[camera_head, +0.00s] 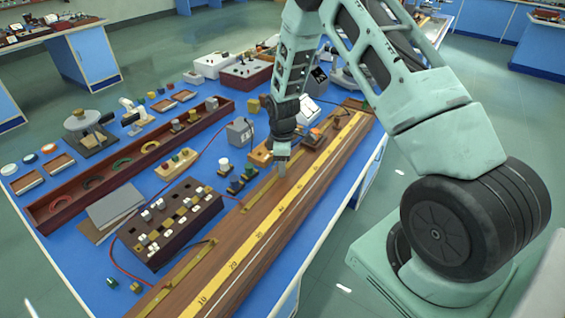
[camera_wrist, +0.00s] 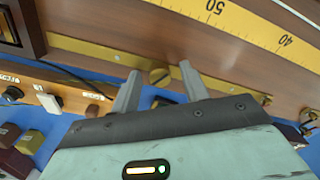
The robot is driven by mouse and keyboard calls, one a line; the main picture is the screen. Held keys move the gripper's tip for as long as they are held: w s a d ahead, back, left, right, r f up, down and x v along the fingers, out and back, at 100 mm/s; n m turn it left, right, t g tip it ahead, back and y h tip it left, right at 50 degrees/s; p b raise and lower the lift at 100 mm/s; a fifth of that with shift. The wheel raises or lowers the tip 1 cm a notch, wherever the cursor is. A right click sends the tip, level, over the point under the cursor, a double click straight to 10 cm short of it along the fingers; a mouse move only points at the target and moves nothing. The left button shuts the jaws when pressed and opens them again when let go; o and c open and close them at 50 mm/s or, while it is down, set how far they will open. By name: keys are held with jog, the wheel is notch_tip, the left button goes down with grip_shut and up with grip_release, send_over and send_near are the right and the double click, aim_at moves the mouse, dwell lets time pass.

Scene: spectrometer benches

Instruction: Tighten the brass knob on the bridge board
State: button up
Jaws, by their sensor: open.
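The bridge board (camera_head: 277,192) is a long brown wooden board with brass strips and a yellow scale, running along the near right side of the blue bench. In the wrist view its brass strip (camera_wrist: 95,50) carries a small round brass knob (camera_wrist: 160,77) with a dark slot. My gripper (camera_wrist: 159,72) is open, with one finger on each side of this knob in the picture. I cannot tell whether the fingers touch it or how far above it they are. In the head view my gripper (camera_head: 283,163) points down over the board, and the knob is too small to make out.
A dark resistance box (camera_head: 168,222) with white and brass plugs stands left of the board. A grey block (camera_head: 239,132), small terminal blocks and red wires lie near the gripper. A long red-brown tray (camera_head: 75,205) lies farther left. Another brass knob (camera_wrist: 266,100) shows at right in the wrist view.

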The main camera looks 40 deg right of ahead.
grip_shut()
